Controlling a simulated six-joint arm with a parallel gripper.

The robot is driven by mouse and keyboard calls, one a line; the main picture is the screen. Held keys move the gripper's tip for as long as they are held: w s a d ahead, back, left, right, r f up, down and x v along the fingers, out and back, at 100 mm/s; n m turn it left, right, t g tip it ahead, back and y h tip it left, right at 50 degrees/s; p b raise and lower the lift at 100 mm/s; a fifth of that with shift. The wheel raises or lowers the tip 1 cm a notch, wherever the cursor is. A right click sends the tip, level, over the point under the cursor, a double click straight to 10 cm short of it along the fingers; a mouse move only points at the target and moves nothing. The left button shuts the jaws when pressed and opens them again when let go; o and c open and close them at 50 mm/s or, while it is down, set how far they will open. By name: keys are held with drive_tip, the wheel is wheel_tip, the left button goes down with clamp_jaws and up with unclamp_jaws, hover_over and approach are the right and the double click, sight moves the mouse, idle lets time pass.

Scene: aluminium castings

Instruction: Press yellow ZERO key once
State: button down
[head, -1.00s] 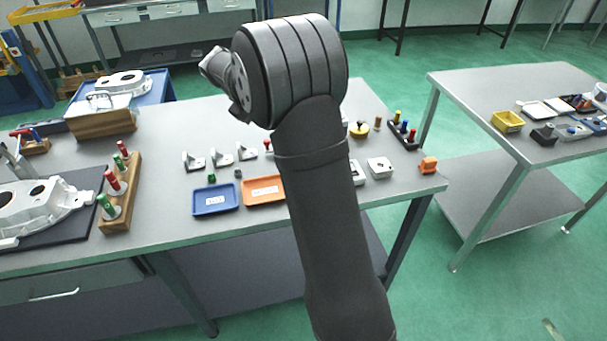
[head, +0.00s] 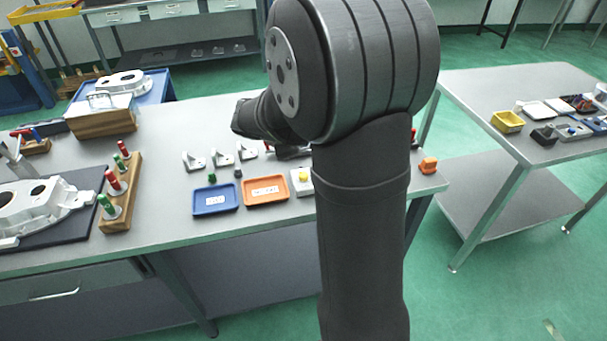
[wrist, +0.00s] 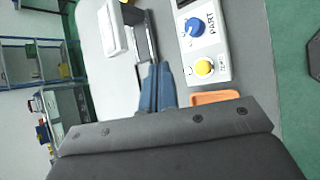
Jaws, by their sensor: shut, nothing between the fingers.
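The yellow ZERO key (wrist: 204,67) is a round button on a pale box (wrist: 222,62) right of my fingers in the wrist view. A larger blue PART key (wrist: 196,27) sits beside it on the same box. In the head view the yellow key (head: 304,176) shows just left of my arm, which hides what lies behind it. My gripper (wrist: 158,68) is shut and empty, with its fingertips to the left of the yellow key in the wrist picture, apart from it. Its height above the table is hard to tell.
An orange tray (head: 245,197) and a blue tray (head: 197,210) lie left of the key box in the head view. Several metal brackets (head: 222,158) stand behind them. A white block (wrist: 111,28) lies left of my fingers in the wrist view. An orange item (head: 429,165) sits near the right table edge.

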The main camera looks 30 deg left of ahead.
drive_tip(key=shift+f, duration=0.1)
drive_tip(key=shift+f, duration=4.3)
drive_tip(key=shift+f, duration=0.1)
drive_tip(key=shift+f, duration=0.35)
drive_tip(key=shift+f, duration=0.45)
drive_tip(key=shift+r, duration=0.9)
drive_tip(key=shift+r, duration=0.1)
drive_tip(key=shift+r, duration=2.4)
